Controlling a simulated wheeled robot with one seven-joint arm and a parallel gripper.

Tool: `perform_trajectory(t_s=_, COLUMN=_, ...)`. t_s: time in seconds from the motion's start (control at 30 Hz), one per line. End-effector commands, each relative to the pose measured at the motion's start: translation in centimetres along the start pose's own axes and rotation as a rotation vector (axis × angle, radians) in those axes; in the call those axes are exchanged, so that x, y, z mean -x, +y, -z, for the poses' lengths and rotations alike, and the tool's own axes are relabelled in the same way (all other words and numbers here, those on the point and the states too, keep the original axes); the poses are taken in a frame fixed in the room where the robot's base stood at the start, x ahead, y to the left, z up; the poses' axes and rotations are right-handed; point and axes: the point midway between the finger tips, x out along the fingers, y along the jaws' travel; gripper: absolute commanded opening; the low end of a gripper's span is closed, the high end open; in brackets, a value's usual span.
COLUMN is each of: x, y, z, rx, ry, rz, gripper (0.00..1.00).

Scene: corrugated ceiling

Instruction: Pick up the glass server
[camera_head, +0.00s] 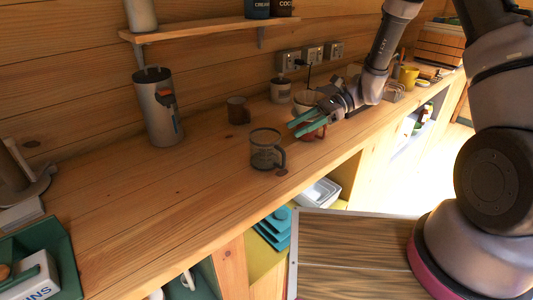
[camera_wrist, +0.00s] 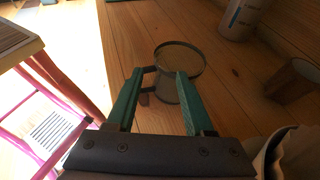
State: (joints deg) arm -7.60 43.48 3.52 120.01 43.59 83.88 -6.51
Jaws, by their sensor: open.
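The glass server (camera_head: 264,150) is a clear vessel with a dark rim and a handle on its right side. It stands upright on the wooden counter, left of my gripper in the head view. My gripper (camera_head: 296,128) has green fingers, is open, and points left toward it. In the wrist view the glass server (camera_wrist: 180,60) is just beyond the fingertips of my gripper (camera_wrist: 157,74), its handle by the left finger. Nothing is held between the fingers. I cannot tell the exact gap between the fingers and the glass.
A brown mug (camera_head: 238,110) and a tall grey canister (camera_head: 157,106) stand behind the server. The counter (camera_head: 190,195) is clear in front and left of the server.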

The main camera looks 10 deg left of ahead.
Motion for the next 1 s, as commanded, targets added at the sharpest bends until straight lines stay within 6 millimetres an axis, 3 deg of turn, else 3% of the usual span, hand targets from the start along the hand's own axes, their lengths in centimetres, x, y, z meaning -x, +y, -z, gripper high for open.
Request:
perform_trajectory(t_s=0.13, x=-2.6, y=0.1, z=-0.1, rx=0.001, ry=0.0, rz=-0.005, gripper=0.53)
perform_trajectory(t_s=0.43, x=-5.3, y=0.1, z=0.0, rx=0.001, ry=0.001, rz=-0.003, gripper=0.53)
perform_trajectory(t_s=0.7, x=-9.2, y=0.1, z=0.0, rx=0.001, ry=0.001, rz=-0.004, gripper=0.53)
perform_trajectory(t_s=1.0, x=-9.7, y=0.1, z=0.0, rx=0.002, ry=0.002, rz=-0.001, gripper=0.53)
